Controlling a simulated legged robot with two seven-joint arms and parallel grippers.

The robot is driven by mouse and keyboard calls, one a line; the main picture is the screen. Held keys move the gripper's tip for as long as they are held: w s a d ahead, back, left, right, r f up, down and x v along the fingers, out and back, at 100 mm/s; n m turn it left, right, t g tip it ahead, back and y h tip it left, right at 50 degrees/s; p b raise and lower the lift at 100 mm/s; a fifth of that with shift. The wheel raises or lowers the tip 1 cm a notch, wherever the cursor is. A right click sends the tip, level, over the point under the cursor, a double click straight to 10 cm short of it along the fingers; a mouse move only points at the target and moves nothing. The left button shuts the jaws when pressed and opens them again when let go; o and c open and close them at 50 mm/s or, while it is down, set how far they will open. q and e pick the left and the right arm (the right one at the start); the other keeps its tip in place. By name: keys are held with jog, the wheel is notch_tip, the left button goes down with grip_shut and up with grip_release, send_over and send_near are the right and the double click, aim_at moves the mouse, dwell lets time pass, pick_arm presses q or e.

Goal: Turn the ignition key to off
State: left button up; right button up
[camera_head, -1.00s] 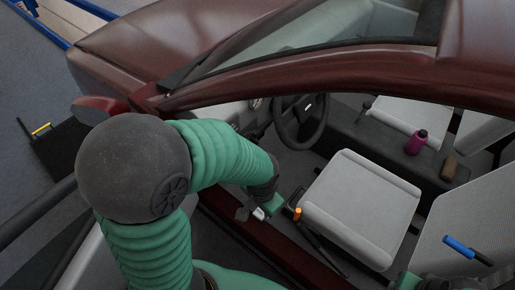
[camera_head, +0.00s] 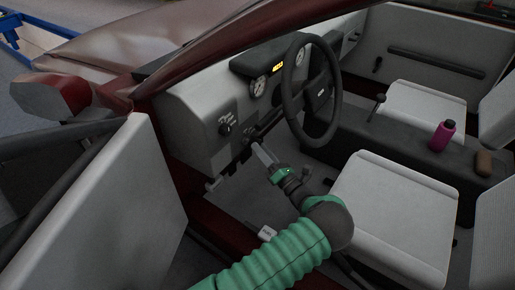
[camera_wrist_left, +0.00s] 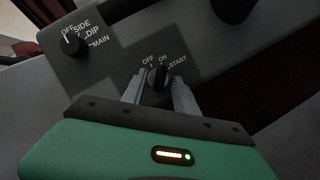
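The ignition switch (camera_wrist_left: 157,79) shows in the wrist view as a dark knob or key on the grey dash, with OFF, ON and START printed around it. Its mark seems to point near ON, but it is small and dim. My left gripper (camera_wrist_left: 159,84) has one finger on each side of it; the fingers look apart, with small gaps beside the key. In the head view my left gripper (camera_head: 262,152) reaches the dash below the steering wheel, and the key is too small to make out there. My right gripper is not in view.
A light knob (camera_wrist_left: 70,43) marked OFF, SIDE, DIP, MAIN sits left of the ignition. The steering wheel (camera_head: 314,92) is close above right of my gripper. The driver seat (camera_head: 395,205), a pink bottle (camera_head: 442,136) and the open door (camera_head: 95,215) surround the arm.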

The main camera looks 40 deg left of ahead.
pick_arm(q)
jog(key=a, duration=0.3)
jog(key=shift+w+a+r, duration=0.1)
jog(key=shift+w+a, duration=0.1)
jog(key=shift+a, duration=0.15)
jog(key=shift+d+r, duration=0.2)
jog(key=shift+d, duration=0.2)
jog(key=shift+c, duration=0.7)
jog(key=shift+s, duration=0.1)
grip_shut()
